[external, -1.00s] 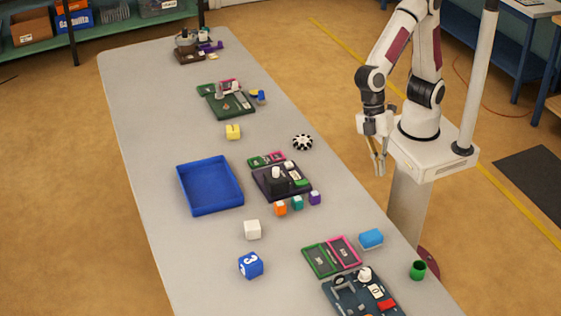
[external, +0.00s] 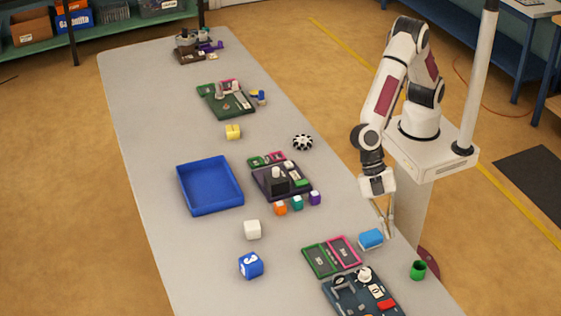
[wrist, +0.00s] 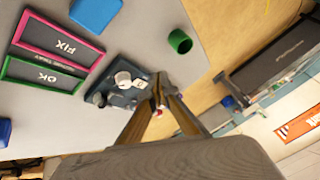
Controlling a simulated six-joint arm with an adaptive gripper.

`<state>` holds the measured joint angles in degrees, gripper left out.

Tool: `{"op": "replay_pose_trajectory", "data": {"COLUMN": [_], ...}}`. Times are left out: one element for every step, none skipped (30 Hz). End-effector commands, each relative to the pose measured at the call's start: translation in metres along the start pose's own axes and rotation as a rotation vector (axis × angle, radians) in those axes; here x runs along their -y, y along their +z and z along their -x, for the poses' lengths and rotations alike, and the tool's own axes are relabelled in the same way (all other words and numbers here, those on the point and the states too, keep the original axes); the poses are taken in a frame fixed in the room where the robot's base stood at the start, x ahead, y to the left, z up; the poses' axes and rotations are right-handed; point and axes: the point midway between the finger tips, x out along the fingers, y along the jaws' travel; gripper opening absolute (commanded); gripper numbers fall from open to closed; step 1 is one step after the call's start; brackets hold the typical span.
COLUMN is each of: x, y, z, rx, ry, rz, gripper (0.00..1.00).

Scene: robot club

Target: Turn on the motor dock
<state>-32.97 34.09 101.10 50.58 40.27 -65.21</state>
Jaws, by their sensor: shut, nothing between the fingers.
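A dark blue dock board (external: 352,301) with a white round knob, a dark ring and a red part lies at the near end of the table, cut off by the lower picture edge. It also shows in the wrist view (wrist: 116,98), partly hidden behind my fingers. I cannot read which dock is the motor dock. My gripper (external: 388,233) is shut and empty, pointing down near the table's right edge, beside the light blue block (external: 371,239) and short of the board. The fingertips (wrist: 157,94) meet in front of the board's edge in the wrist view.
A green-framed tray (external: 320,260) and a pink-framed tray (external: 345,251) lie beside the board. A green cup (external: 418,271) stands to its right. A purple dock (external: 281,182), small cubes and a blue bin (external: 210,187) are farther back. The table's left side is clear.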

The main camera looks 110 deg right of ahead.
Motion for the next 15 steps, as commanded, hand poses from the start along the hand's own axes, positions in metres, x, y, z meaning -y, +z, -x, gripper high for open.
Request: {"op": "replay_pose_trajectory", "data": {"x": [-0.001, -0.002, -0.004, -0.005, -0.006, -0.007, -0.008, -0.01, -0.011, -0.013, -0.015, -0.016, -0.017, -0.018, -0.019], "y": [-0.006, -0.01, -0.015, -0.019, -0.023, -0.028, -0.032, -0.036, -0.042, -0.046, -0.051, -0.056, -0.061, -0.065, -0.072], "z": [-0.007, -0.01, -0.014, -0.017, -0.019, -0.022, -0.024, -0.025, -0.026, -0.027, -0.027, -0.028, -0.027, -0.026, -0.024], "rx": [-0.012, -0.02, -0.033, -0.041, -0.052, -0.063, -0.074, -0.083, -0.097, -0.108, -0.118, -0.132, -0.143, -0.154, -0.169], "ry": [-0.003, -0.004, -0.004, -0.004, -0.003, -0.002, 0.0, 0.002, 0.006, 0.009, 0.014, 0.019, 0.024, 0.029, 0.037], "rz": [0.025, 0.042, 0.064, 0.082, 0.099, 0.122, 0.139, 0.157, 0.18, 0.198, 0.215, 0.238, 0.258, 0.276, 0.303], "gripper": [0.0, 0.0, 0.0, 0.0, 0.0, 0.0, 0.0, 0.0, 0.0, 0.0, 0.0, 0.0, 0.0, 0.0, 0.0]}}
